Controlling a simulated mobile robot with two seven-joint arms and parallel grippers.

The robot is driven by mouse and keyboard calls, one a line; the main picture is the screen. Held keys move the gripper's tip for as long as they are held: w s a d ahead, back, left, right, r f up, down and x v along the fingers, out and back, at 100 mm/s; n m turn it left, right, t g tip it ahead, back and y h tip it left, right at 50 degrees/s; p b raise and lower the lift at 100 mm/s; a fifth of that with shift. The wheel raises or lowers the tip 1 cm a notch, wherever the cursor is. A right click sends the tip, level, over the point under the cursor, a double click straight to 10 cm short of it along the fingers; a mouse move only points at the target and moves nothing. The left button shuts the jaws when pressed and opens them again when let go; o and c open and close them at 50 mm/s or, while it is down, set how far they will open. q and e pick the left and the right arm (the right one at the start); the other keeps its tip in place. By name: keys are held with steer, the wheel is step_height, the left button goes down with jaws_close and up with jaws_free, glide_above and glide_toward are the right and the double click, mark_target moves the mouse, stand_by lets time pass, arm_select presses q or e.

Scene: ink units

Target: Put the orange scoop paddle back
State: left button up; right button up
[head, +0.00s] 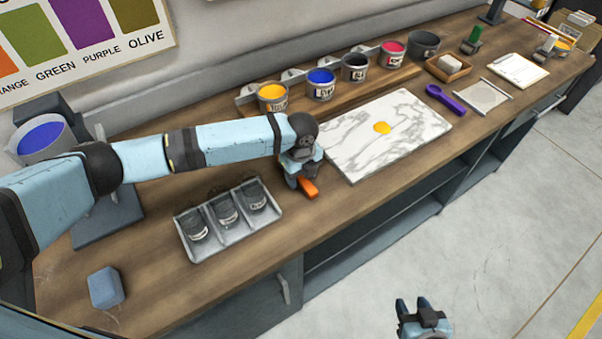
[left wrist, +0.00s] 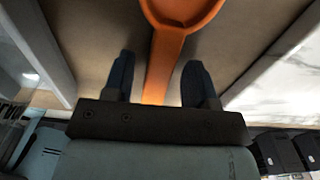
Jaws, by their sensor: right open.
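The orange scoop paddle (head: 309,190) lies on the wooden counter between the marble slab and the grey tray, partly hidden by my left gripper (head: 301,176) in the head view. In the left wrist view, the paddle's handle (left wrist: 161,68) runs between the two dark fingers, and its round bowl is cut off at the top edge. My left gripper is open around the handle, with a gap showing on the left; contact on the right is unclear. My right gripper (head: 413,304) is open and empty, in front of the counter above the floor.
The marble slab (head: 400,140) carries a yellow ink blob (head: 381,127). Several ink cans (head: 321,86) stand behind. A blue sponge (head: 106,288) lies front left.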

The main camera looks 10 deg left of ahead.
mark_target(301, 177)
arm_select(q)
steer(key=shift+r, duration=0.1)
step_height(301, 177, up, 12)
steer(key=b, duration=0.1)
stand_by(0.5)
stand_by(0.4)
